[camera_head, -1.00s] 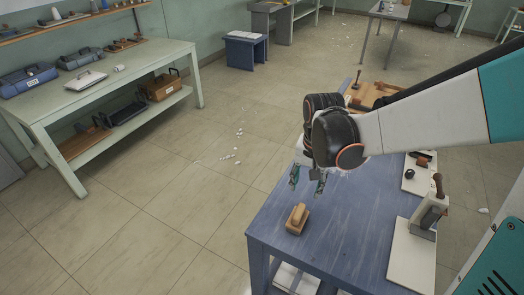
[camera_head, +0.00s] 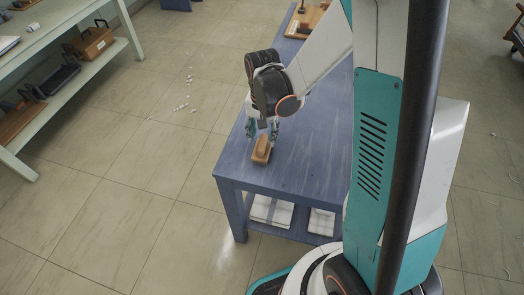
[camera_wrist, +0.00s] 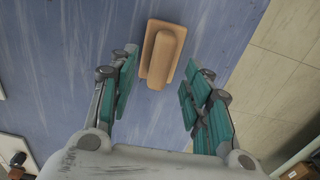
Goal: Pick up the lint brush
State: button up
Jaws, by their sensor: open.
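The lint brush (camera_head: 261,150) is a small light-brown wooden block with a raised handle, lying on the blue table (camera_head: 310,165) near its front left edge. It also shows in the wrist view (camera_wrist: 163,55), upper middle, lying ahead of and between the lines of my two fingers. My gripper (camera_head: 262,132) points down just behind the brush, above the table. In the wrist view my gripper (camera_wrist: 155,95) has its teal-padded fingers wide apart with nothing between the tips. I cannot tell the exact height of the fingertips above the brush.
A wooden tray (camera_head: 305,22) with items sits at the table's far end. White boxes (camera_head: 270,211) lie on the table's lower shelf. A pale green bench (camera_head: 45,50) with a brown toolbox (camera_head: 90,42) stands at left. Tabletop around the brush is clear; small white bits (camera_head: 182,98) lie on the floor.

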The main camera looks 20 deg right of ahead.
aim_at(262, 141)
notch_tip(262, 141, down, 5)
jog(key=shift+w+f+b, duration=0.1)
jog(key=shift+b, duration=1.15)
jog(key=shift+c, duration=0.2)
grip_shut()
